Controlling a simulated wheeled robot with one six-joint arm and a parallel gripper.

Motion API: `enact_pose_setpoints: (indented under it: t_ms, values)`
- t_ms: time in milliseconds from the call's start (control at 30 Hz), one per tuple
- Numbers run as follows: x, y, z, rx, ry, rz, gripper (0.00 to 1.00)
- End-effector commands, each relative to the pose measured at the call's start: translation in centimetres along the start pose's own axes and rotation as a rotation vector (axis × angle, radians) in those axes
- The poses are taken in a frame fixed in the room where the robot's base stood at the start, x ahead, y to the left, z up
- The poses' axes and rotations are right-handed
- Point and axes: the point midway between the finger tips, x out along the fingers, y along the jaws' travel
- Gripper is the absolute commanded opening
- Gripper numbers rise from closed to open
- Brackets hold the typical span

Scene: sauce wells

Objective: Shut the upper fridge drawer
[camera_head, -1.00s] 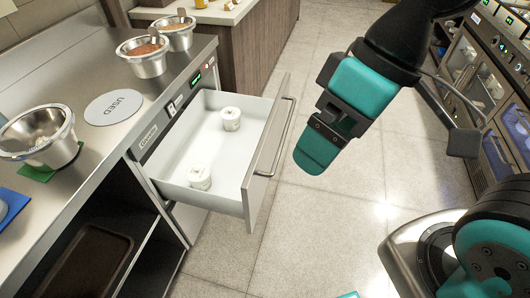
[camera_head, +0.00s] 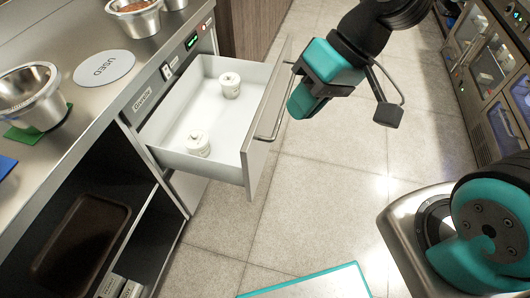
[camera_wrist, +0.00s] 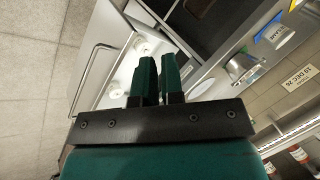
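The upper fridge drawer (camera_head: 222,119) is pulled well out of the steel counter unit. Two small white lidded tubs, one nearer (camera_head: 197,144) and one farther (camera_head: 230,86), stand inside it. Its front panel (camera_head: 254,174) carries a bar handle (camera_head: 270,122). My gripper (camera_head: 300,103) is at the outer side of the panel, close beside the handle; I cannot tell if they touch.
The counter above holds steel bowls (camera_head: 30,95) and a grey "USED" disc (camera_head: 104,68). An open shelf bay with a dark tray (camera_head: 82,240) is below left. Glass-door units (camera_head: 490,65) stand at the right. The tiled floor (camera_head: 330,190) before the drawer is clear.

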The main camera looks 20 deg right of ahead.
Motion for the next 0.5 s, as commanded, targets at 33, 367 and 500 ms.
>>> enact_pose_setpoints:
  t_ms: [33, 367, 500]
  values:
    - [3.4, 2.9, -0.3, 0.085, 0.019, -0.035, 0.00]
    - [14.9, 16.5, -1.8, 0.593, 0.275, -0.192, 0.00]
    - [17.0, 19.8, -1.4, 0.723, 0.346, -0.206, 0.00]
